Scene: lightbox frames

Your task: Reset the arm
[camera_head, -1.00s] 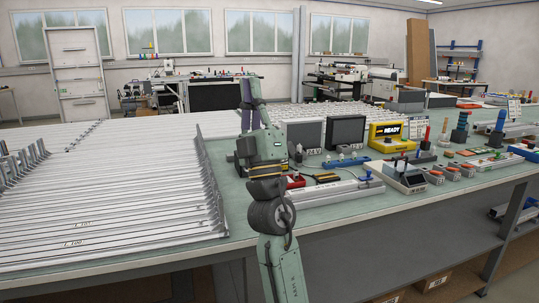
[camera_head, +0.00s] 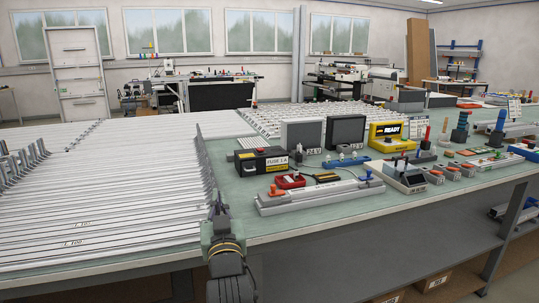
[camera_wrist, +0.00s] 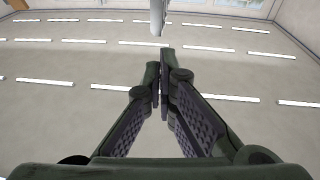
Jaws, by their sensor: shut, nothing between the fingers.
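My gripper (camera_wrist: 160,80) shows in the wrist view with its two green fingers and dark ribbed pads together at the tips and nothing between them. The wrist view looks up past the fingers at a pale ceiling with several bright strip lights, so no bench object is near them. In the head view a green and dark part of my arm stands at the front edge of the workbench (camera_head: 330,220), low in the picture.
Long metal rails (camera_head: 100,205) cover the bench's left side. The air above the bench is clear.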

